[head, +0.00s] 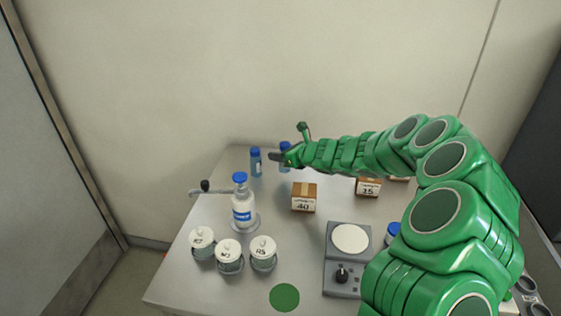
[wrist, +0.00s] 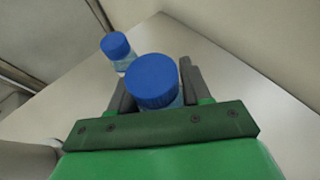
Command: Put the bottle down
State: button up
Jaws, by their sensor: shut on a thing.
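My gripper (head: 284,158) is at the back of the table (head: 200,285), shut on a small blue-capped bottle (head: 285,146). In the wrist view the held bottle (wrist: 152,82) stands between the two fingers (wrist: 155,95), seen from above its cap. A larger white bottle (head: 243,208) with a blue cap stands nearer the front.
A box marked 40 (head: 304,198) stands in front of my gripper, and a box marked 15 (head: 368,187) to the right. Three lidded jars (head: 229,256), a grey scale device (head: 348,258) and a flat green disc (head: 284,297) occupy the front. A wall is behind the table.

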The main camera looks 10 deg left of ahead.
jog(key=shift+w+a+f, duration=0.1)
jog(key=shift+w+f, duration=0.05)
jog(key=shift+f, duration=1.5)
jog(key=shift+f, duration=0.1)
jog(key=o, duration=1.1)
jog(key=shift+v, duration=6.1)
